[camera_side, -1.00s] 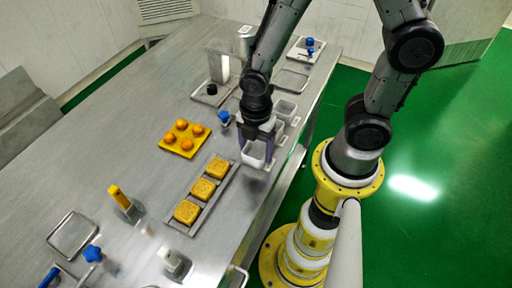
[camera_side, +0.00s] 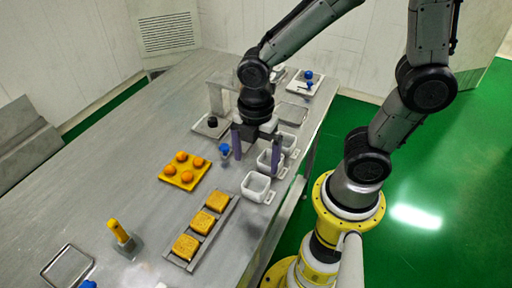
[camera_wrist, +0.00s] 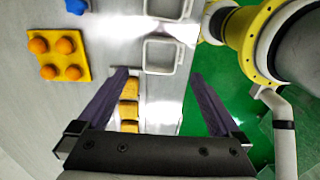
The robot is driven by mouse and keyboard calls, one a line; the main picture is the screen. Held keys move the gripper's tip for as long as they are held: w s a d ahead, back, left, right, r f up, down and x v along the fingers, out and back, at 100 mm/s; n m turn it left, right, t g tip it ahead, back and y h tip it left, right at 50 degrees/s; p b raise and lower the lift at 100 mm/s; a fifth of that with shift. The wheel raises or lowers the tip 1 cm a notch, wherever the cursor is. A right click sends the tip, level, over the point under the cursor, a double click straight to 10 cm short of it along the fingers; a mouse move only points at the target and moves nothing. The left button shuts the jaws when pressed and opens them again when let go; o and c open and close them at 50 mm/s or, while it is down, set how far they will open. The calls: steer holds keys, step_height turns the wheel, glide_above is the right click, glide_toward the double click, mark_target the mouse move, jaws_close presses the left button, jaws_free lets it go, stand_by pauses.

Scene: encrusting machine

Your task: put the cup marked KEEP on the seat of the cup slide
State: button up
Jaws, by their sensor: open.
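White square cups stand in a row along the table's right edge. In the side view they are a near cup (camera_side: 257,186), a middle cup (camera_side: 268,162) and a farther cup (camera_side: 287,143). The wrist view shows two, one below (camera_wrist: 165,56) and one at the top edge (camera_wrist: 168,9). The marking KEEP cannot be read on any of them. I cannot tell which part is the slide's seat. My gripper (camera_side: 257,150) is open and empty, pointing down near the middle cup. In the wrist view its fingers (camera_wrist: 160,76) are spread wide with nothing between them.
A yellow tray (camera_side: 188,185) with orange balls lies to the left. A grey rack (camera_side: 229,207) holds yellow square pieces. A blue knob (camera_side: 224,150) stands close to my left finger, and a machine (camera_side: 211,122) with a black knob is behind. A yellow-handled post (camera_side: 118,231) stands in front.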

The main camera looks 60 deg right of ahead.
steer(key=s+d+r+m+t, duration=0.2)
steer(key=r+m, duration=0.4)
steer(key=m, duration=0.3)
steer(key=s+d+r+m+t, duration=0.3)
steer(key=r+m, duration=0.4)
steer(key=m, duration=0.2)
steer(key=shift+s+d+t, duration=0.25)
steer(key=shift+s+t, duration=0.05)
steer(key=shift+s, duration=0.05)
